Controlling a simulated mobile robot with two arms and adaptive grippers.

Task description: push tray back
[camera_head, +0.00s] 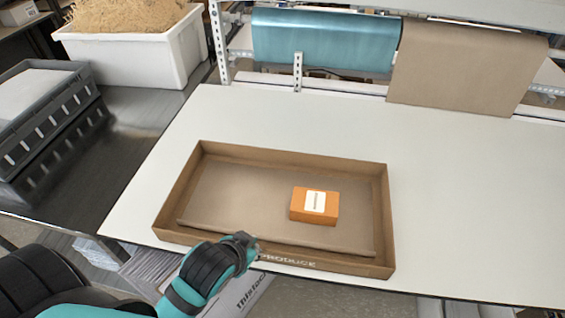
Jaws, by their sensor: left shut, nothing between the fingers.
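A shallow brown cardboard tray (388,215) lies on the white table, its near wall along the table's front edge. Brown paper lines its floor. An orange box (328,206) with a white label sits inside, right of the middle. My left gripper (250,244) is shut and empty. Its fingertips are at the tray's near wall, left of the printed lettering; I cannot tell whether they touch it. My right gripper is not in view.
The white table (470,190) is clear behind the tray and to its right. A teal roll (325,40) and a brown paper sheet (465,65) hang at the back. A white bin (130,55) of shredded filling and a grey crate (45,120) stand on the left.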

